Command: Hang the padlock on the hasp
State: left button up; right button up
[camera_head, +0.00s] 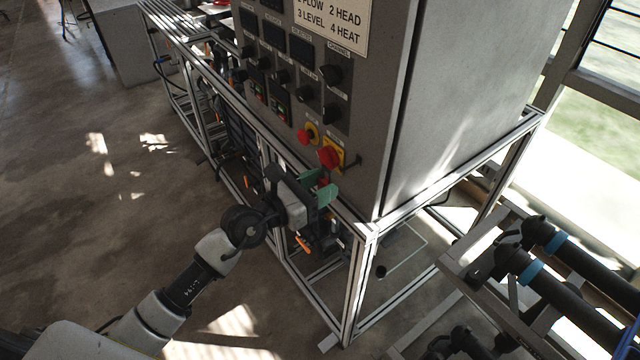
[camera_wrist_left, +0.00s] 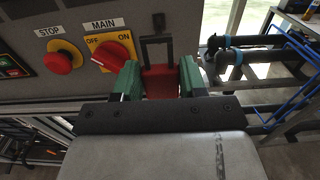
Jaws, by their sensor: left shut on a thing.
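My left gripper (camera_head: 318,188), with green fingers, is shut on the red padlock (camera_wrist_left: 160,82) in front of the grey control cabinet. In the left wrist view the padlock is upright between the fingers (camera_wrist_left: 160,84), its dark shackle (camera_wrist_left: 143,52) pointing up. The dark hasp (camera_wrist_left: 158,22) sticks out from the cabinet face just above the shackle's top bar. I cannot tell whether shackle and hasp touch or are apart in depth. In the head view the hasp (camera_head: 354,161) shows right of the red main switch; the padlock is mostly hidden by the fingers. My right gripper is not in view.
The red main switch (camera_wrist_left: 110,57) on its yellow plate and the red stop button (camera_wrist_left: 58,62) sit left of the padlock. A metal frame (camera_head: 366,240) carries the cabinet (camera_head: 450,100). Dark pipes with blue bands (camera_head: 570,300) stand at right. Floor at left is open.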

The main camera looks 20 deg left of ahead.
pick_arm(q)
jog(key=shift+w, duration=0.1)
jog(key=shift+x, duration=1.25)
jog(key=shift+p+x, duration=0.35)
jog(key=shift+x, duration=1.15)
jog(key=shift+f, duration=0.25)
jog(key=shift+f+b, duration=0.4)
jog(key=shift+f, duration=0.05)
jog(key=o, duration=1.1)
